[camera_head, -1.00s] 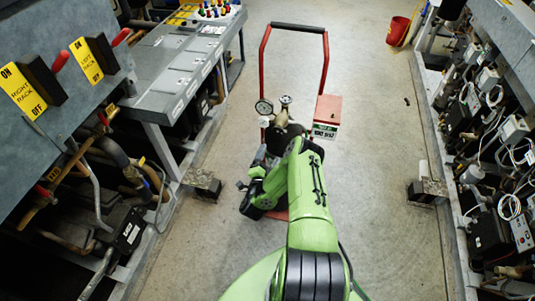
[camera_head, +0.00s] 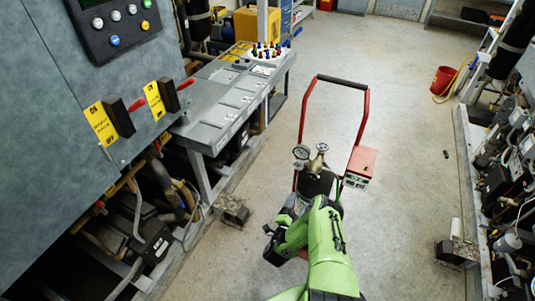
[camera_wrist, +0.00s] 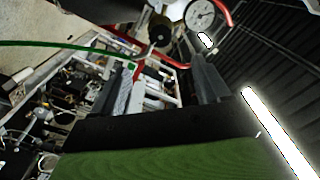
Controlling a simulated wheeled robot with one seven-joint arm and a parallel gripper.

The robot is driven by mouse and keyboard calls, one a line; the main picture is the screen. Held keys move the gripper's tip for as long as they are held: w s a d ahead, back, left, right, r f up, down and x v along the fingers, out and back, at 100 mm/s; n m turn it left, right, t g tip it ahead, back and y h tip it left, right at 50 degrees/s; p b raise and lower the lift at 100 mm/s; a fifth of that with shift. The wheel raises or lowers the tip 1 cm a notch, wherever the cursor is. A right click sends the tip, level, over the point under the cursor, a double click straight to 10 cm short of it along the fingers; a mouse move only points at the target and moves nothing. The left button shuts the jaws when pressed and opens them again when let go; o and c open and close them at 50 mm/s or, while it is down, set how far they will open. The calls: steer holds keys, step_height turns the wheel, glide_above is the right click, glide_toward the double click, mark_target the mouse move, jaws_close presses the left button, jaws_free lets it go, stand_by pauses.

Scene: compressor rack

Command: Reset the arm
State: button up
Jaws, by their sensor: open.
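My green arm (camera_head: 328,250) reaches forward from the bottom of the head view, in front of the red cart. My gripper (camera_wrist: 165,82) shows in the wrist view with its two grey fingers apart and no object held between them. In the head view the arm's end is low and partly hidden by its own links. A pressure gauge (camera_wrist: 200,14) and a brass-and-black fitting (camera_wrist: 160,32) lie beyond the fingers in the wrist view.
The red cart (camera_head: 366,115) carries a dark cylinder with gauges (camera_head: 301,152) and a red box (camera_head: 361,164). The control bench (camera_head: 215,105) and two rack switches (camera_head: 119,117) stand left; machinery (camera_head: 510,170) lines the right. A red bucket (camera_head: 443,79) stands far back.

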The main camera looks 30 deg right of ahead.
steer(key=w+a+r+n+t+y+b, duration=0.1)
steer(key=w+a+r+n+t+y, duration=0.1)
steer(key=w+r+n+y, duration=0.4)
steer(key=w+a+r+n+t+y+b, duration=0.1)
steer(key=w+a+r+n+t+y, duration=0.15)
steer(key=w+r, duration=0.65)
steer(key=a+r+n+g+y+b, duration=0.1)
steer(key=a+r+n+g+y, duration=0.35)
steer(key=a+r, duration=0.75)
steer(key=s+a+r+n+g+b, duration=0.1)
steer(key=s+a+r+n, duration=0.15)
steer(key=s+r, duration=0.45)
steer(key=s+a+r+n+g+b, duration=0.1)
steer(key=s+a+r+n, duration=0.3)
steer(key=s, duration=0.6)
steer(key=s+g+y, duration=0.1)
steer(key=s+g, duration=0.2)
steer(key=s, duration=1.8)
steer(key=shift+s+d+n+b, duration=0.3)
steer(key=shift+d+n+b, duration=0.05)
steer(key=shift+d+n, duration=0.1)
